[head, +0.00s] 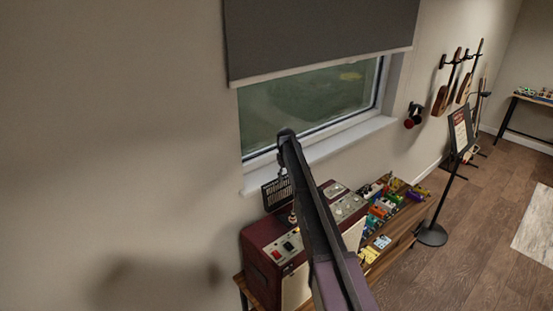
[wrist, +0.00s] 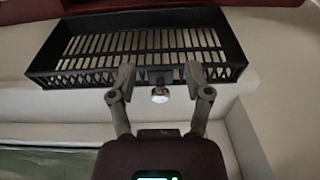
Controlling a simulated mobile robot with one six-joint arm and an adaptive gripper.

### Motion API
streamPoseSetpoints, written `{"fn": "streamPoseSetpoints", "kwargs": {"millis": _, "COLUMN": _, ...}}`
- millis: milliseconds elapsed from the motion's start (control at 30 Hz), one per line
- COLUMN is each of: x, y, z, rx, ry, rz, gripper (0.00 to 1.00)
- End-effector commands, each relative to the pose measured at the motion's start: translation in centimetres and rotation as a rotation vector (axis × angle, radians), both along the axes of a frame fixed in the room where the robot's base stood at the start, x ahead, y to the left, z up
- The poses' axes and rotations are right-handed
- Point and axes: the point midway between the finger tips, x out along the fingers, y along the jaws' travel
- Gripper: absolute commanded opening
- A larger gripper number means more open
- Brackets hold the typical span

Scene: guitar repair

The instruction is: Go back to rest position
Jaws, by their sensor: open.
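My gripper (wrist: 160,80) is open in the wrist view, with its two fingers spread apart. A small round metallic piece (wrist: 160,96) shows between the fingers; I cannot tell whether it touches them or is fixed to the rack. Just beyond the fingertips is a black slatted rack (wrist: 50,73), which looks empty. In the head view the rack (head: 271,196) stands between the windowsill and the red amplifier (head: 268,254). My arm crosses in front of the window and amplifier there, and my gripper is not clearly visible.
The amplifier stands on a wooden bench (head: 386,254) with several coloured pedals (head: 380,212). The windowsill (head: 345,143) and wall are close to my arm. A black stand (head: 432,235) with a sign is to the right. Open wooden floor (head: 480,240) lies beyond.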

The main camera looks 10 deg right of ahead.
Motion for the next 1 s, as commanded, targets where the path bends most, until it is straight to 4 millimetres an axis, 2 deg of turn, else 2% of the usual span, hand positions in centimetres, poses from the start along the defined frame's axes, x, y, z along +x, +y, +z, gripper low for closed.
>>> {"fn": "streamPoseSetpoints", "kwargs": {"millis": 167, "x": -2.6, "y": -0.2, "z": -0.8, "rx": 0.000, "ry": 0.001, "rz": -0.025, "gripper": 0.64}}
{"fn": "streamPoseSetpoints", "kwargs": {"millis": 267, "x": -5.2, "y": -0.4, "z": -1.6, "rx": 0.000, "ry": 0.001, "rz": -0.055, "gripper": 0.64}}
{"fn": "streamPoseSetpoints", "kwargs": {"millis": 367, "x": -8.7, "y": -0.7, "z": -2.6, "rx": -0.001, "ry": 0.001, "rz": -0.097, "gripper": 0.64}}
{"fn": "streamPoseSetpoints", "kwargs": {"millis": 1000, "x": -34.5, "y": -2.4, "z": -9.4, "rx": -0.002, "ry": 0.003, "rz": -0.431, "gripper": 0.64}}
